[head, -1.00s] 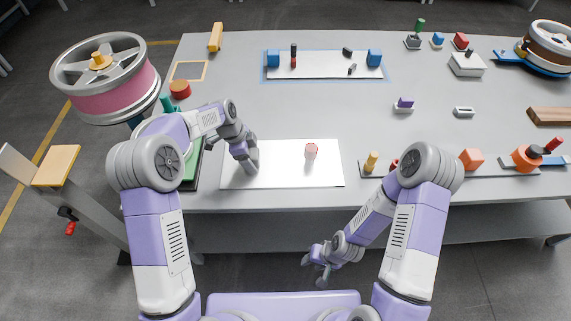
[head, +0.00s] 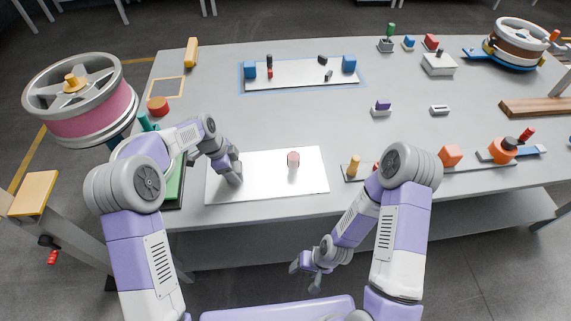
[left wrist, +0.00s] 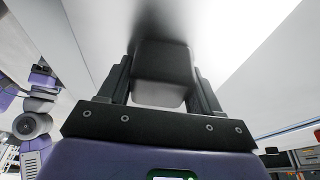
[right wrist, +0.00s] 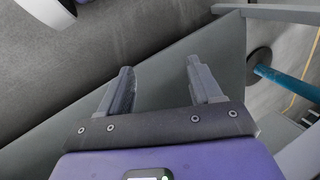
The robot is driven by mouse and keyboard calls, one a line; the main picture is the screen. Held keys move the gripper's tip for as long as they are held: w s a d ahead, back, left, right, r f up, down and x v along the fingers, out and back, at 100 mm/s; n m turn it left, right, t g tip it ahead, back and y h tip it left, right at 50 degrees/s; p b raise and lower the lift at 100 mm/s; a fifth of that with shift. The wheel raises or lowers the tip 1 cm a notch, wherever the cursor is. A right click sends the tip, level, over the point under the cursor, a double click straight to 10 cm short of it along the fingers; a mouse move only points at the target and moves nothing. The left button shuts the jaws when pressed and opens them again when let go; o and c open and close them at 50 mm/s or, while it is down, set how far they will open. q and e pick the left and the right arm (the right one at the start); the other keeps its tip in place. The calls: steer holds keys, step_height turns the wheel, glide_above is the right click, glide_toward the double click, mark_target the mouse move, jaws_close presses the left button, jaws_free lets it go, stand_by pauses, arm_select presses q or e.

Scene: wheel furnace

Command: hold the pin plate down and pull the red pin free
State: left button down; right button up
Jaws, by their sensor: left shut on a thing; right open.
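A flat white plate (head: 270,189) lies at the table's front edge. A short pin with a pale red top (head: 293,159) stands upright on it. My left gripper (head: 233,179) is at the plate's left part, left of the pin. In the left wrist view it is shut on a dark grey block (left wrist: 163,80), with the white surface close behind. I cannot tell whether the block is fixed to the plate. My right gripper (head: 306,269) is open and empty, low in front of the table; its two fingers (right wrist: 160,85) show apart in the right wrist view.
A grey strip with a yellow peg (head: 354,166), an orange block (head: 450,155) and other pieces lies to the right, partly hidden by my right arm. A big pink reel (head: 85,100) stands at the left. The table (head: 300,120) behind the white plate is mostly clear.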

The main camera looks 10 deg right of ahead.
steer(key=w+a+r+n+g+h, duration=0.1)
steer(key=w+a+r+n, duration=0.15)
steer(key=r, duration=0.45)
steer(key=w+a+r+n+g, duration=0.1)
steer(key=w+a+r+n, duration=0.1)
steer(key=w+r, duration=0.35)
steer(key=w+a+r+n+g+h, duration=0.1)
steer(key=a+r+n, duration=0.15)
steer(key=r, duration=0.55)
steer(key=shift+n+t+h, duration=0.6)
steer(key=shift+t, duration=0.1)
steer(key=w+d+r, duration=0.1)
steer(key=w, duration=0.2)
steer(key=w+d+r, duration=0.1)
steer(key=w+r, duration=0.1)
steer(key=w, duration=0.2)
steer(key=w+d+r, duration=0.1)
steer(key=w+r, duration=0.1)
steer(key=w, duration=0.1)
steer(key=shift+w+r, duration=0.1)
steer(key=shift+w, duration=0.3)
step_height(320, 180, up, 6)
steer(key=t+h, duration=0.1)
glide_above(294, 155)
steer(key=shift+s+a, duration=0.15)
steer(key=shift+s, duration=0.1)
steer(key=shift+w+f, duration=0.1)
steer(key=shift+f, duration=4.25)
steer(key=shift+c, duration=0.5)
jaws_close()
